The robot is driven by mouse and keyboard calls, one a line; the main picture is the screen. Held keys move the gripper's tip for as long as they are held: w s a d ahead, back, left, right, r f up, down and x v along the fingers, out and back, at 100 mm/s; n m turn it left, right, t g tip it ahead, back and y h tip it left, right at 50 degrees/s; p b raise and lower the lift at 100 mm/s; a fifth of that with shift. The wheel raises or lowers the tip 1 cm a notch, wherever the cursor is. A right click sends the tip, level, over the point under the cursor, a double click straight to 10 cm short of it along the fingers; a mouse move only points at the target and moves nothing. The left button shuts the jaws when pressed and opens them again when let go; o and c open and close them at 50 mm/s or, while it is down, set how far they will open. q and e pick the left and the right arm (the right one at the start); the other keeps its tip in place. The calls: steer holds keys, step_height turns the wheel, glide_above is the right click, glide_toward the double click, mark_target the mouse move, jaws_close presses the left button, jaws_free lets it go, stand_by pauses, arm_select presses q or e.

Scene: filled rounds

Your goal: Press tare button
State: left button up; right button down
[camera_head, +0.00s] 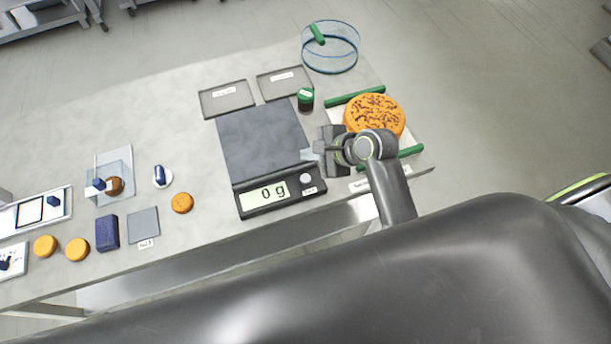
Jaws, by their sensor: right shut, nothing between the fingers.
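The scale has a dark square weighing plate (262,140) and a front panel with a lit display (263,195) reading "0 g". A round pale button (306,178) sits on the panel right of the display, with a small white label below it. The weighing plate is empty. My right gripper (308,155) is shut and empty. It is over the scale's right edge, just above the button in the picture; I cannot tell its height. The button is not covered by it. My left gripper is not in view.
A round orange speckled item (374,116) lies between green bars right of the scale. Two grey trays (228,98), a green-topped jar (305,98) and a clear round container (330,47) stand behind. Orange discs (182,203) and a blue block (107,232) are left.

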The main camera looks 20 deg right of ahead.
steer(key=shift+f, duration=0.2)
steer(key=b, duration=0.7)
glide_above(310, 179)
step_height(310, 179, down, 7)
steer(key=shift+a+r, duration=0.1)
steer(key=shift+r, duration=0.1)
steer(key=shift+f, duration=0.9)
steer(key=shift+f, duration=0.15)
stand_by(0.7)
steer(key=shift+f+p, duration=0.25)
steer(key=shift+p, duration=0.1)
